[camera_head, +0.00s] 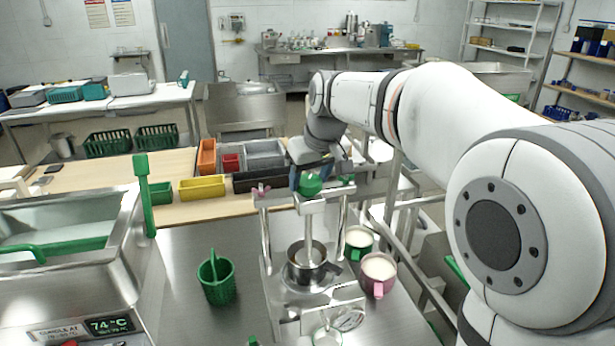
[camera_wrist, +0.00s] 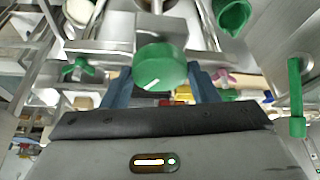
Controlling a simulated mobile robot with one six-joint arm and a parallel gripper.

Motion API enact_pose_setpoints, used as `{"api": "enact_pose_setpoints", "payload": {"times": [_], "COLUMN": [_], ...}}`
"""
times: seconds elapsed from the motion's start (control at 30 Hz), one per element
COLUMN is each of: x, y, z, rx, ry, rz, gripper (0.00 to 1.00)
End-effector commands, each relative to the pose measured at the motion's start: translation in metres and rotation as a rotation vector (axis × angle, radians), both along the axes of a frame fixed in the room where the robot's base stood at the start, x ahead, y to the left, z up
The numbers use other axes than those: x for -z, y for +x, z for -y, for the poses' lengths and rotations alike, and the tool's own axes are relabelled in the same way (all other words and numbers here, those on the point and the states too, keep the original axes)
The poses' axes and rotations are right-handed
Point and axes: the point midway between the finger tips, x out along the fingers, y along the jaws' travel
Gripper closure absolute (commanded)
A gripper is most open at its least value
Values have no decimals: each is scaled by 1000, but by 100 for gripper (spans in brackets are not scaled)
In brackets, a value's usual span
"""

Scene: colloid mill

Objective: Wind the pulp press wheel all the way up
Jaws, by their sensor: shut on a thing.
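The pulp press (camera_head: 268,246) is a steel frame with upright posts on the bench. Its green wheel (camera_head: 311,183) sits on top of the frame; the wrist view shows the wheel (camera_wrist: 158,62) with a white line on its face. My gripper (camera_head: 308,176) reaches down from above and is shut on the wheel. In the wrist view my blue fingers (camera_wrist: 160,88) stand on either side of it. The press's steel shaft (camera_head: 308,236) runs down into a metal pot (camera_head: 323,271); the lower end is hidden in the pot.
Pink-handled (camera_head: 379,270) and green-handled (camera_head: 359,240) mugs of pale liquid stand right of the press. A green basket (camera_head: 216,280) stands to the left, beside a steel vat (camera_head: 128,240) with a green lever (camera_head: 146,190). Coloured bins (camera_head: 203,188) are behind. Bench between basket and press is clear.

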Motion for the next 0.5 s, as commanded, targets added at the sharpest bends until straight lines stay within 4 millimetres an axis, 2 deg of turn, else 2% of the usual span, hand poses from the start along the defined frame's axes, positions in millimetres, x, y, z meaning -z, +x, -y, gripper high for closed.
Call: {"api": "enact_pose_setpoints", "payload": {"times": [0.5], "x": [0], "y": [3], "z": [2], "rx": [-490], "ry": [0], "rz": [0], "gripper": [69]}}
